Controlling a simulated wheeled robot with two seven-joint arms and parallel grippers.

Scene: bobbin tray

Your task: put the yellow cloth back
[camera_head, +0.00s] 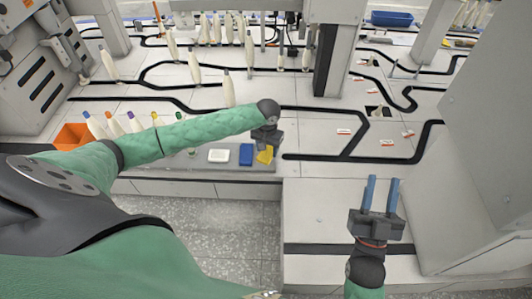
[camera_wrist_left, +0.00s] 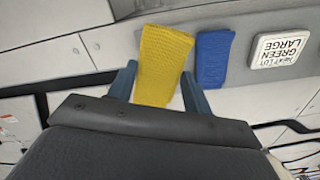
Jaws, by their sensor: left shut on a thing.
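The yellow cloth (camera_head: 265,155) is at the right end of the grey tray, under my left gripper (camera_head: 266,148) in the head view. In the left wrist view the yellow cloth (camera_wrist_left: 162,65) stands between the two blue fingers of my left gripper (camera_wrist_left: 158,88), which is shut on it. The far part of the cloth lies over the grey tray surface (camera_wrist_left: 250,20); I cannot tell whether it touches. My right gripper (camera_head: 382,195) is open and empty over the pale worktop at the lower right.
A blue cloth (camera_head: 246,154) lies just left of the yellow one, then a white label card (camera_head: 219,156). Several bobbins with coloured tips and an orange bin (camera_head: 73,136) are at the left. The worktop (camera_head: 320,205) between the grippers is clear.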

